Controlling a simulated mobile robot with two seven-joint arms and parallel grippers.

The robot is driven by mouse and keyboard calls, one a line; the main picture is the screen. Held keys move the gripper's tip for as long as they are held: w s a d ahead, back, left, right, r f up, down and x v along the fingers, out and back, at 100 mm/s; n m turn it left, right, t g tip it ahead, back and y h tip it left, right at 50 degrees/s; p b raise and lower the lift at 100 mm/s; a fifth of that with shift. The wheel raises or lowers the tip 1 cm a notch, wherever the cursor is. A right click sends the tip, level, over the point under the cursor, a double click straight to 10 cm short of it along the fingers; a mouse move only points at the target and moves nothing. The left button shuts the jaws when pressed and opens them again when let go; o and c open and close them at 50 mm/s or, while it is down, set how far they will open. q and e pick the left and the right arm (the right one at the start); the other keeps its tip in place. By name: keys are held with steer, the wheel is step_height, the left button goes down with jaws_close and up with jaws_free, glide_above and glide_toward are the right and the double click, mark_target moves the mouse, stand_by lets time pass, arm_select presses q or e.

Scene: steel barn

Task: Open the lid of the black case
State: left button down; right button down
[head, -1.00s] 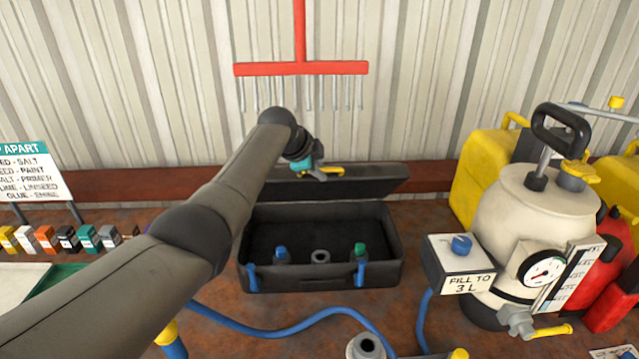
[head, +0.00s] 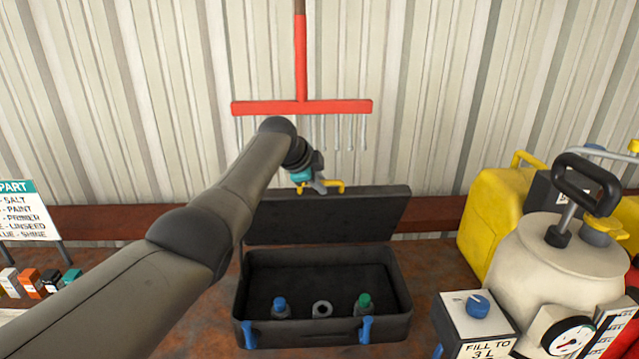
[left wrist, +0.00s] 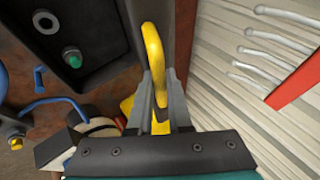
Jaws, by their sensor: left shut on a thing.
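The black case (head: 404,285) stands on the rusty bench with its lid (head: 330,220) raised and close to upright at the back. A yellow handle (head: 335,187) sits at the lid's upper edge. My left gripper (head: 318,187) is shut on this handle, with its arm reaching over the left side of the case. In the left wrist view the yellow handle (left wrist: 153,45) lies between the two grey fingers (left wrist: 160,100). Two blue latches (head: 366,328) show on the case front. My right gripper is not in view.
A red rake (head: 300,107) hangs on the wall just above the lid. A white sprayer tank (head: 550,250) and a fill box (head: 475,320) stand at right.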

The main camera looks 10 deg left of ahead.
arm_select(q)
steer(key=shift+f, duration=0.1)
steer(key=c, duration=0.8)
jaws_free()
steer(key=shift+c, duration=0.2)
steer(key=b+v, duration=0.1)
steer(key=v, duration=1.4)
steer(key=shift+s+a, duration=0.1)
